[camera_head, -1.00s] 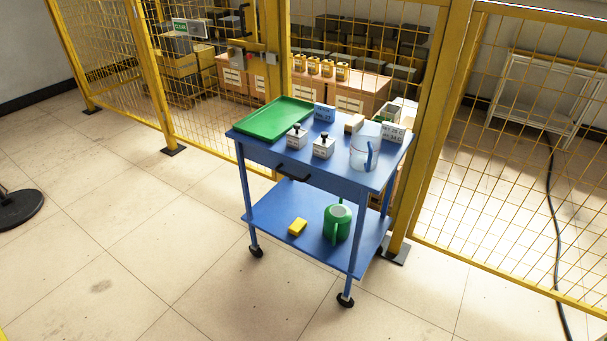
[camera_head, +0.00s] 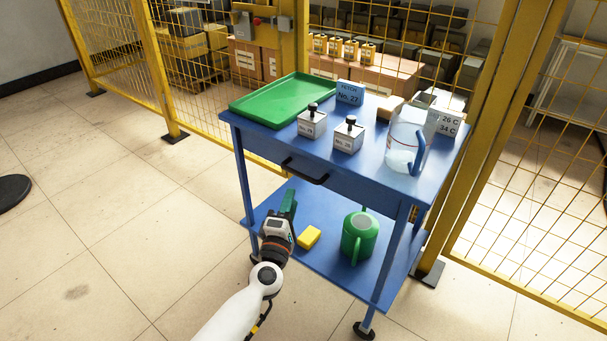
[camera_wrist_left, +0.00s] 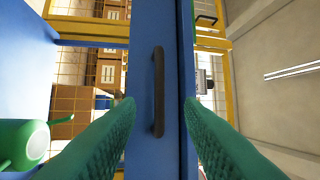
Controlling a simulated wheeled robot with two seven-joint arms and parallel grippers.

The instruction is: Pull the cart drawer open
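The blue cart (camera_head: 232,124) stands in front of the yellow fence. Its drawer (camera_head: 263,156) looks shut under the top, with a black bar handle (camera_head: 305,171) on the front. My left gripper (camera_head: 289,196) is below and slightly left of the handle, in front of the cart. In the left wrist view its green fingers (camera_wrist_left: 160,120) are apart, with the handle (camera_wrist_left: 158,92) upright in the picture between and beyond them. Nothing is between the fingertips, and I see no contact with the handle. My right gripper is not in view.
A green tray (camera_head: 262,104), two small boxes with black knobs (camera_head: 311,124) and a clear jug (camera_head: 402,150) stand on the cart top. A yellow block (camera_head: 309,237) and green watering can (camera_head: 358,240) are on the lower shelf. Floor in front is clear.

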